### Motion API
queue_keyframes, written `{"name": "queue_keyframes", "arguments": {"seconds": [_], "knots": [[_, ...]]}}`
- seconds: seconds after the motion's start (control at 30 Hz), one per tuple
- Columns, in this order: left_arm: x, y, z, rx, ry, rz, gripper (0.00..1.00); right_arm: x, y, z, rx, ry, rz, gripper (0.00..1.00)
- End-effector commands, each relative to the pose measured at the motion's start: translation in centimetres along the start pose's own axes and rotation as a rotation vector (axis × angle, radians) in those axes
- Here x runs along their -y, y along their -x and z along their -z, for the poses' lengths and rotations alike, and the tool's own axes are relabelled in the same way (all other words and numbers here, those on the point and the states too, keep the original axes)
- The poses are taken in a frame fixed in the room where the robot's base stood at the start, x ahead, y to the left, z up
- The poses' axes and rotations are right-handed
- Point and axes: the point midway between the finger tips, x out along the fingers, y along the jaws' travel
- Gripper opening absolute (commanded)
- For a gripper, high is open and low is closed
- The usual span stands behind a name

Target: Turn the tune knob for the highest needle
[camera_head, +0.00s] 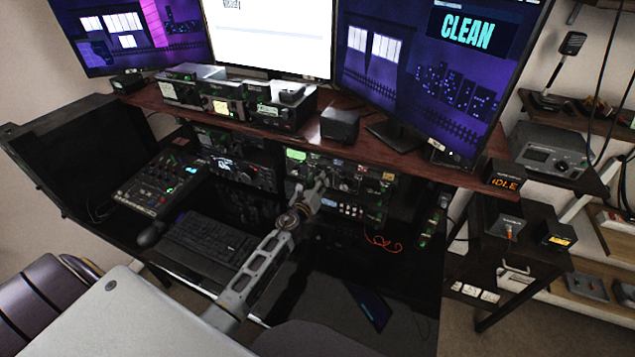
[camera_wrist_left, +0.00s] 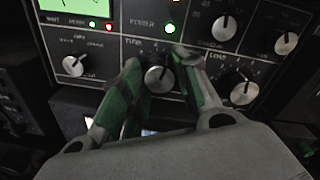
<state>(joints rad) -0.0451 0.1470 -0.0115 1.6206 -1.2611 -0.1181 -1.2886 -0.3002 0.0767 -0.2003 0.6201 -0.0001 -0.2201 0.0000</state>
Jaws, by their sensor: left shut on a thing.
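In the head view the left gripper (camera_head: 320,183) reaches the panel, and the knob is too small and covered to make out. The green lit meter (camera_wrist_left: 75,7) is cut off at the top left of the wrist view; its needle reading cannot be told. It is a small green patch (camera_head: 295,154) in the head view. My right gripper is not in view.
Other knobs sit close by: one at left (camera_wrist_left: 73,66), one at right (camera_wrist_left: 243,92) and one above right (camera_wrist_left: 224,27). A red light and green lights glow on the panel. A wooden shelf (camera_head: 408,151) overhangs the radio. A keyboard (camera_head: 205,240) lies left of my arm.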

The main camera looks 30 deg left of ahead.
Motion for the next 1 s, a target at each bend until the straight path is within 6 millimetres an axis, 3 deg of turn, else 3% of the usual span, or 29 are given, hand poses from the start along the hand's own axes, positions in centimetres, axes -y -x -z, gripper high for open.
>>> {"name": "queue_keyframes", "arguments": {"seconds": [0.4, 0.87, 0.9, 1.0], "knots": [[-0.06, -0.01, -0.07, -0.009, 0.218, -0.001, 0.07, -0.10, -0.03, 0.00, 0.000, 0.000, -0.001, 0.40], [-0.08, -0.01, -0.07, -0.010, 0.242, -0.001, 0.07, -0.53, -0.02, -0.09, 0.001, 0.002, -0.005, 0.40], [-0.08, -0.01, -0.07, -0.010, 0.242, -0.001, 0.34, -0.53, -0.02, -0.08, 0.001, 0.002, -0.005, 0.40], [-0.08, -0.01, -0.07, -0.010, 0.241, -0.001, 0.47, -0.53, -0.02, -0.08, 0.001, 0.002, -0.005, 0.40]]}}
